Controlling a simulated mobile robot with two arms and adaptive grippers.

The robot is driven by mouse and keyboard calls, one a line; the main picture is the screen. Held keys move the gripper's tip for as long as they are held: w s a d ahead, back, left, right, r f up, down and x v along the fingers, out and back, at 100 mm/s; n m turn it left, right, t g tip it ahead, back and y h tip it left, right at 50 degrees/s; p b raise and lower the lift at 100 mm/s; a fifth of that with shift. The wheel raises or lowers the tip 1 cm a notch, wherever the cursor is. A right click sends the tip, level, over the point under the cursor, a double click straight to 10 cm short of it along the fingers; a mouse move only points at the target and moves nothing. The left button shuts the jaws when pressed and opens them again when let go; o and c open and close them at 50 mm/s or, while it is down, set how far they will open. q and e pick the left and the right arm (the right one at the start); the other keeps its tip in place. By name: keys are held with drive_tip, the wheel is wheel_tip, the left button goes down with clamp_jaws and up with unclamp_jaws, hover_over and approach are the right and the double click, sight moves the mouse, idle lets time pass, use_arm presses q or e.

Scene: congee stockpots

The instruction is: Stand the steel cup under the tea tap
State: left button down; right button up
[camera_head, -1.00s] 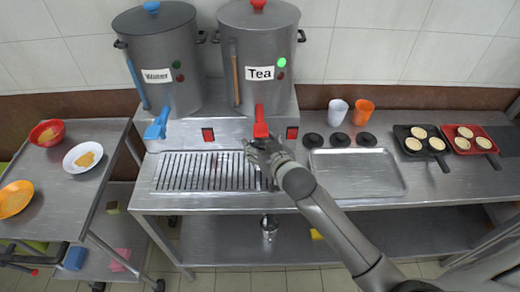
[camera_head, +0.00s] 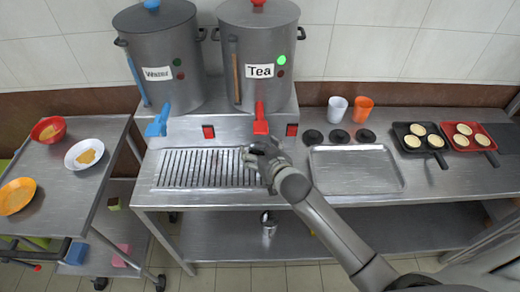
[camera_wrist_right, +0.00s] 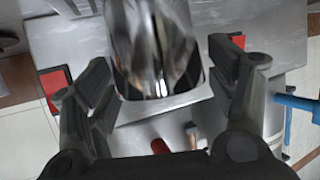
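The steel cup (camera_wrist_right: 155,40) is a shiny, tapered cylinder in the right wrist view, between the two fingers of my right gripper (camera_wrist_right: 160,60). The fingers flank its sides and appear to hold it. In the head view my right gripper (camera_head: 258,152) is over the grille, just below the red tea tap (camera_head: 261,121), and its hand hides the cup. The red tap handle also shows in the wrist view (camera_wrist_right: 187,135). The tea pot (camera_head: 258,55) stands above, labelled "Tea", with a green light lit. My left gripper is out of view.
The drip grille (camera_head: 205,169) spans the counter to the left. The water pot (camera_head: 158,55) has a blue tap (camera_head: 158,122). An empty steel tray (camera_head: 355,172), a white cup (camera_head: 337,109) and an orange cup (camera_head: 363,109) are right. A shiny metal item (camera_head: 269,228) is on the lower shelf.

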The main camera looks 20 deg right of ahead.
drive_tip(key=shift+r, duration=0.1)
drive_tip(key=b+v, duration=0.1)
drive_tip(key=v, duration=1.1)
idle(0.6)
drive_tip(key=s+d+f+g+h, duration=0.1)
drive_tip(key=s+f+g, duration=0.4)
drive_tip(key=s, duration=0.6)
drive_tip(key=s+d+f+g, duration=0.1)
drive_tip(key=s+f+g, duration=0.4)
drive_tip(key=s, duration=0.5)
wheel_tip(320, 180, down, 29)
drive_tip(key=s+n+g+b, duration=0.1)
drive_tip(key=s+b, duration=0.1)
drive_tip(key=s, duration=0.1)
drive_tip(key=s+d+f+g+b, duration=0.1)
drive_tip(key=s+d+f, duration=0.2)
drive_tip(key=s+f, duration=1.2)
drive_tip(key=shift+s+f, duration=0.25)
drive_tip(key=shift+s, duration=0.15)
